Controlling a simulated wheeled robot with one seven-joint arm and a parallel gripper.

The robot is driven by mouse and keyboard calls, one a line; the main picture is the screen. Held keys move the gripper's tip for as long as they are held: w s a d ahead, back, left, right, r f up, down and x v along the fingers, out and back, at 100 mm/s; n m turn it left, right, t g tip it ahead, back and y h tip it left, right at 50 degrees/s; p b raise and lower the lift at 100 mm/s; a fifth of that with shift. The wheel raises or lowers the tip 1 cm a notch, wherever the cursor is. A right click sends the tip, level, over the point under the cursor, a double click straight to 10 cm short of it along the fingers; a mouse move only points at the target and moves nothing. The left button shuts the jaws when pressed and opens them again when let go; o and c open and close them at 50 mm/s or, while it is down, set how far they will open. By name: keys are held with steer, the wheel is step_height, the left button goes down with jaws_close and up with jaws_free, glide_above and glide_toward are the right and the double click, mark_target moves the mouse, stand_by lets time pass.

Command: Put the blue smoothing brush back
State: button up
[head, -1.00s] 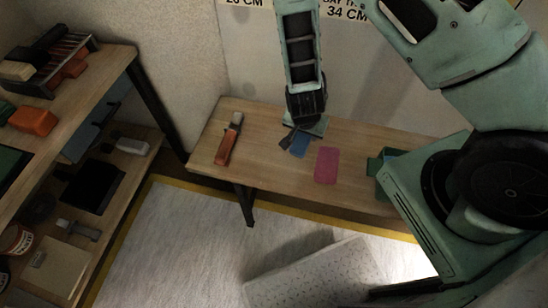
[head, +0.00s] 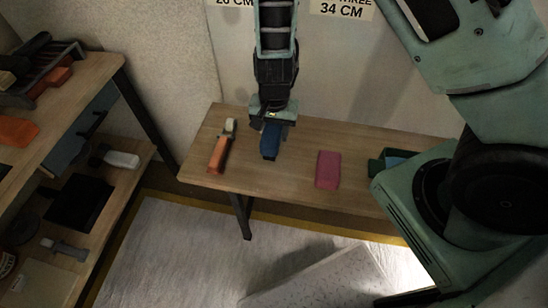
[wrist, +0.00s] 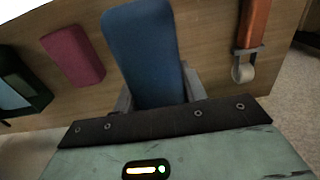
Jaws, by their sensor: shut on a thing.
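The blue smoothing brush (head: 270,141) is in my gripper (head: 271,125), over the wooden bench (head: 300,174) in the head view. In the wrist view the brush (wrist: 144,55) stands between the two grey fingers of my gripper (wrist: 158,92), which is shut on it. I cannot tell whether the brush's lower end still touches the bench top. The gripper hides the brush's upper end in the head view.
On the bench an orange-handled roller (head: 220,150) lies left of the brush, and a pink block (head: 328,169) and a green tray (head: 384,165) lie to the right. A shelf unit (head: 112,72) with tools stands at the left. A speckled sheet (head: 325,279) lies on the floor.

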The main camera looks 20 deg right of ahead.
step_height(320, 180, down, 9)
steer(key=shift+f+b, duration=0.2)
steer(key=shift+b, duration=0.4)
steer(key=o, duration=1.1)
